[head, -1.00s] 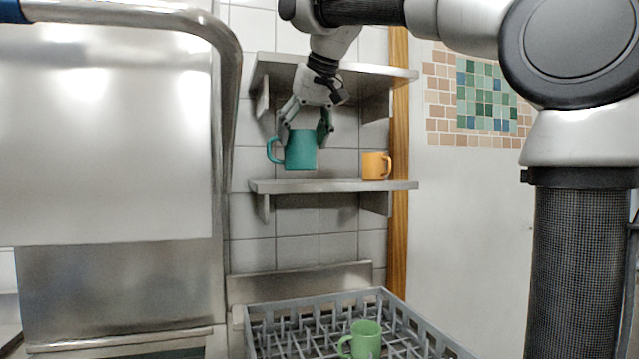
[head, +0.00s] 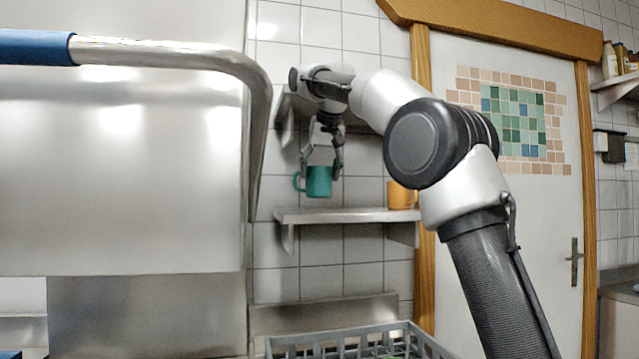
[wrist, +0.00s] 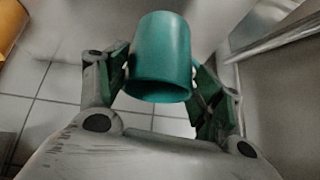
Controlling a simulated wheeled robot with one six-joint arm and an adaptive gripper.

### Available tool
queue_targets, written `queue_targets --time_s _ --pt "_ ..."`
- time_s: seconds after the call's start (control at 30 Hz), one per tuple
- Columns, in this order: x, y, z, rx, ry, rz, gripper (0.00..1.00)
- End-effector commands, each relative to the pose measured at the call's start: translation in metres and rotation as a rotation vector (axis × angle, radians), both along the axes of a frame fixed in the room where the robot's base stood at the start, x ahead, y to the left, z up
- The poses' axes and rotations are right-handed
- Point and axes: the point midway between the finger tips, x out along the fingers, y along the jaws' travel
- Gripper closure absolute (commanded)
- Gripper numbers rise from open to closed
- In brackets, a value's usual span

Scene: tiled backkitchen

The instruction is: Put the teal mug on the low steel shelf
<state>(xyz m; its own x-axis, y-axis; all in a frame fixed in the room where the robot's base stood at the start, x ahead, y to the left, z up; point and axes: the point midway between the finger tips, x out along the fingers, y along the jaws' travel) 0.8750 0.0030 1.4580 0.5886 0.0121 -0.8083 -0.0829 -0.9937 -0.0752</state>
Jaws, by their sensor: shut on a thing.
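The teal mug (head: 318,182) is in my gripper (head: 321,172), above the low steel shelf (head: 345,215) at its left part. The mug looks upright in the head view, its handle pointing left, with a small gap between its base and the shelf. In the wrist view the mug (wrist: 163,58) sits between both fingers of my gripper (wrist: 160,85), which are shut on its sides. The mug's handle is hidden in the wrist view.
An orange mug (head: 400,196) stands on the right part of the low shelf, partly behind my arm. An upper shelf (head: 290,108) is just above. A grey dish rack (head: 350,340) lies below, and a steel machine with a bent handle (head: 258,130) stands at left.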

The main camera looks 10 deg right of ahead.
Motion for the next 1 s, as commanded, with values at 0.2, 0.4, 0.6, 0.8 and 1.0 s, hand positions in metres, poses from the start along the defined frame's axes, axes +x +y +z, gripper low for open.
queue_targets --time_s 0.2,0.4,0.6,0.8,1.0 --pt "0.004 0.000 -0.013 -0.001 0.001 0.001 0.64" --pt "0.004 0.000 -0.033 0.000 -0.001 0.000 0.64" --pt "0.004 0.000 -0.035 0.001 -0.002 0.000 0.64" --pt "0.005 0.000 -0.038 0.001 -0.001 0.001 0.30" --pt "0.005 0.000 -0.038 0.000 -0.001 0.000 0.12"
